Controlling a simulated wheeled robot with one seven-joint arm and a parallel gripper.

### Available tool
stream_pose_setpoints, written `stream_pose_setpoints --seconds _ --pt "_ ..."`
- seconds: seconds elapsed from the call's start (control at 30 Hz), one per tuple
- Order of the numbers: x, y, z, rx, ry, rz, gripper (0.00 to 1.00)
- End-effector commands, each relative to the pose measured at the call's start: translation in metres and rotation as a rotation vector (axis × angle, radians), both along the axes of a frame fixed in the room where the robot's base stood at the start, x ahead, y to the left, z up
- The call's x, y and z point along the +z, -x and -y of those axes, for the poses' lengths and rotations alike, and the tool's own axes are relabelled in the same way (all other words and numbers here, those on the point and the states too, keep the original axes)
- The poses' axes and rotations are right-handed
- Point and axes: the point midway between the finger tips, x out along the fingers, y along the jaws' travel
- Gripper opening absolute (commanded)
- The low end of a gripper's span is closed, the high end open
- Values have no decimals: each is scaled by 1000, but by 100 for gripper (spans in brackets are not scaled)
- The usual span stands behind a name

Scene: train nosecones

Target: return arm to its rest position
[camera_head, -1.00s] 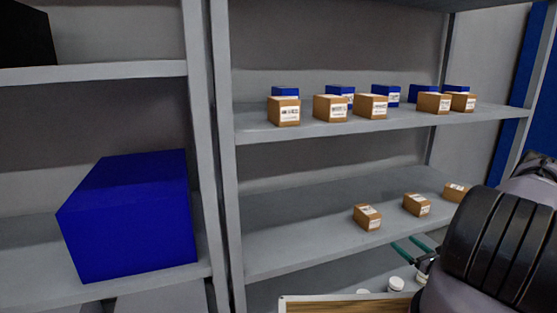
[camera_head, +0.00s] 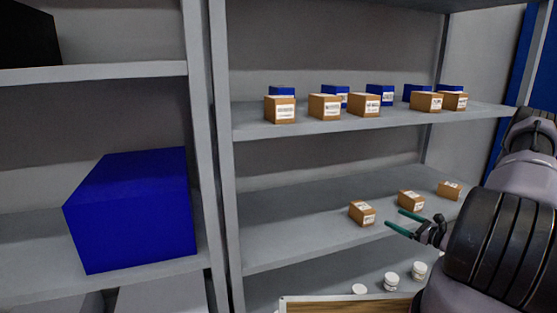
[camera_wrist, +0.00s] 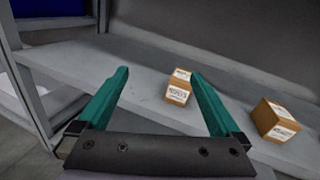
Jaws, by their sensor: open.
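My gripper (camera_head: 400,222) is in the lower right of the head view, in front of the shelf with small brown boxes. Its two green fingers are apart with nothing held between them. In the wrist view my gripper (camera_wrist: 158,85) also shows open, with a brown box (camera_wrist: 179,87) on the shelf beyond the fingers and apart from them. My arm comes in from the right edge of the head view.
The lower shelf (camera_head: 290,235) holds brown boxes (camera_head: 362,213). The upper shelf (camera_head: 250,128) holds brown boxes (camera_head: 365,105) and blue boxes behind them. White jars (camera_head: 391,281) stand below. A large blue box (camera_head: 130,210) sits at left. A wood-topped surface (camera_head: 345,305) is at the bottom.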

Motion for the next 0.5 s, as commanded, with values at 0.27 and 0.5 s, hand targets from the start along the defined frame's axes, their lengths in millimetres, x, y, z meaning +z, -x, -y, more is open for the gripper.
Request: stream_pose_setpoints --seconds 0.27,0.5 --pt "104 -5 -54 310 200 51 100" --pt "198 23 -114 611 462 92 100"
